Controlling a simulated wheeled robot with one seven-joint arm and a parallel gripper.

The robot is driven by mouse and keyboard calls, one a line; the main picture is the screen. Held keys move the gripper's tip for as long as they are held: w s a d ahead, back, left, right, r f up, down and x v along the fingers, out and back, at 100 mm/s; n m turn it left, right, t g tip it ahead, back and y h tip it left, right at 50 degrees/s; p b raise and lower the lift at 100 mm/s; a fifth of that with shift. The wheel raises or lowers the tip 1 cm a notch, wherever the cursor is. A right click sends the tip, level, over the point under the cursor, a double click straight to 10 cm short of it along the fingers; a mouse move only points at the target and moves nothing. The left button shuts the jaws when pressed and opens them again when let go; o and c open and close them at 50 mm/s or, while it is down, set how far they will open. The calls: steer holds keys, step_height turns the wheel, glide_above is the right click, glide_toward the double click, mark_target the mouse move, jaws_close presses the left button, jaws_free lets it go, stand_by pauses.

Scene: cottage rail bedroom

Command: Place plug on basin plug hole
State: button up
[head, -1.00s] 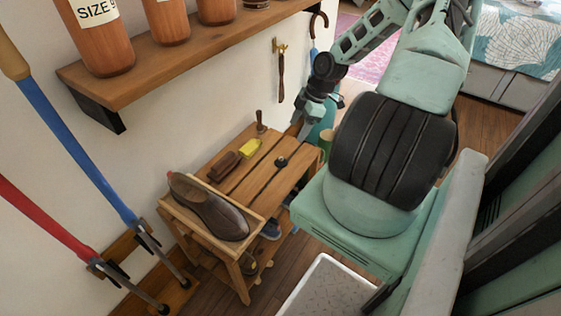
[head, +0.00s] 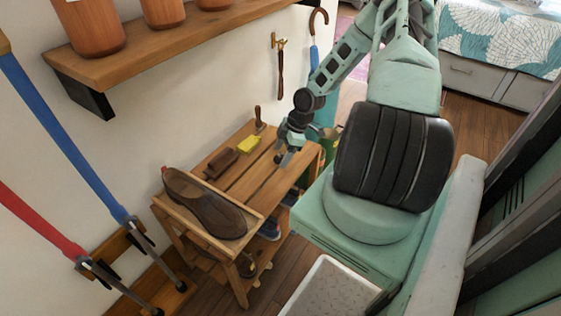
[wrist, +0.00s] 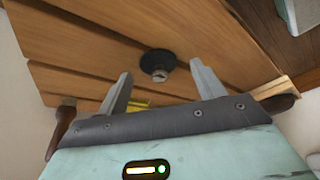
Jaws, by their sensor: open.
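The plug (wrist: 158,62) looks like a small round black piece with a metal knob. It lies on the slatted wooden bench top (head: 237,183). My gripper (wrist: 160,85) is open, with its two fingers apart in the wrist view. The plug shows between and just beyond the fingertips, and nothing is held. In the head view my gripper (head: 284,158) is low over the bench's far right part and largely hides the plug. I see no basin or plug hole in either view.
A brown shoe (head: 205,205) sits on the bench's near end. A dark brush (head: 221,162), a yellow brush (head: 249,145) and an upright brown handle (head: 258,118) are on the bench near the wall. A wooden shelf (head: 165,50) juts out above. A pale tray (head: 330,290) lies on the floor.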

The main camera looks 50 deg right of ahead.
steer(key=shift+f, duration=0.1)
steer(key=c, duration=1.1)
